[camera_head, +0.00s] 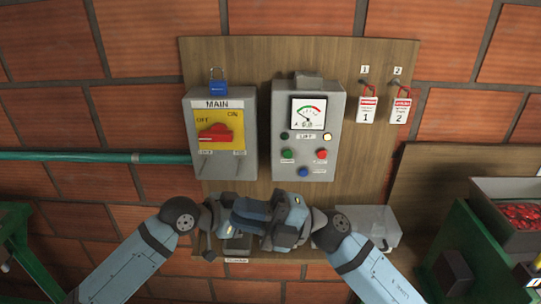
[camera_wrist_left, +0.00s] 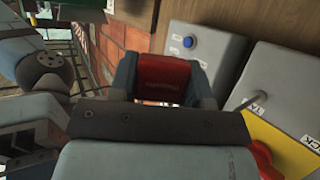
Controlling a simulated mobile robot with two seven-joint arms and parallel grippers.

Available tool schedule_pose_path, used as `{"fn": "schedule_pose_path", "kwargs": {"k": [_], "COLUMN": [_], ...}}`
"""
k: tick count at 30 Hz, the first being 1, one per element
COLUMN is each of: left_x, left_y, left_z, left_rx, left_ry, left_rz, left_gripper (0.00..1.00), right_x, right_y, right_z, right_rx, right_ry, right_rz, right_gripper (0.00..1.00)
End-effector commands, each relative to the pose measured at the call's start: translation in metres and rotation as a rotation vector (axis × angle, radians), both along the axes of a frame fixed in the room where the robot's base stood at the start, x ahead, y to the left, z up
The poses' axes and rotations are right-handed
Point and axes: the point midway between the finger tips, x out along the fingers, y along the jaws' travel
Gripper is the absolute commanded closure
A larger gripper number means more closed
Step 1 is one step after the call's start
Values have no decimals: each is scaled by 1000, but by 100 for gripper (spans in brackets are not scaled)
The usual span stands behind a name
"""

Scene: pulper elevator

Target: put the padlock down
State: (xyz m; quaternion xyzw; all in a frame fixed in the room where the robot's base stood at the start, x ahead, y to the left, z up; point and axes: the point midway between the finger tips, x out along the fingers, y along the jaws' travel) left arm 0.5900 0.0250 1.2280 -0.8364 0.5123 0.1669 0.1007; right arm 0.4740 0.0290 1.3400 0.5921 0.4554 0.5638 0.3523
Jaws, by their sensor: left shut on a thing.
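In the left wrist view my left gripper (camera_wrist_left: 163,82) is shut on a red block with faint lettering, which looks like the body of a red padlock (camera_wrist_left: 166,74); no shackle shows. In the head view both grippers are close together in front of the board's lower part, and the red padlock is hidden there. My right gripper (camera_head: 287,222) is beside the left one; its jaws cannot be made out. A blue padlock (camera_head: 218,88) stands on top of the MAIN switch box (camera_head: 249,133).
The control box (camera_head: 333,130) with a meter and buttons is right of the MAIN box. Tags 1 (camera_head: 367,110) and 2 (camera_head: 400,110) hang from hooks. A bin of red things (camera_head: 500,190) is far right, by a green machine.

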Motion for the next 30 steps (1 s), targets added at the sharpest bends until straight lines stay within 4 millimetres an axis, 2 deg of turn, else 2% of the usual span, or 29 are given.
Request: {"fn": "schedule_pose_path", "kwargs": {"k": [1, 6, 11, 16, 21, 25, 30], "left_x": [0, 0, 0, 0, 0, 0, 0], "left_y": [0, 0, 0, 0, 0, 0, 0], "left_z": [0, 0, 0, 0, 0, 0, 0], "left_rx": [-1, -1, -1, -1, -1, -1, -1], "left_ry": [0, 0, 0, 0, 0, 0, 0], "left_rz": [0, 0, 0, 0, 0, 0, 0], "left_gripper": [82, 82, 82, 82, 82, 82, 82], "right_x": [-3, -10, -2, 23, 53, 69, 78], "right_y": [7, 22, 22, 6, -18, -34, -44], "right_z": [8, 15, 16, 21, 37, 51, 59], "right_rx": [-68, -342, -641, -988, -1294, -1453, -1545], "right_ry": [-79, -313, -502, -661, -757, -791, -802], "right_rz": [44, 169, 227, 213, 134, 67, 18], "right_gripper": [86, 86, 86, 86, 86, 86, 86]}}
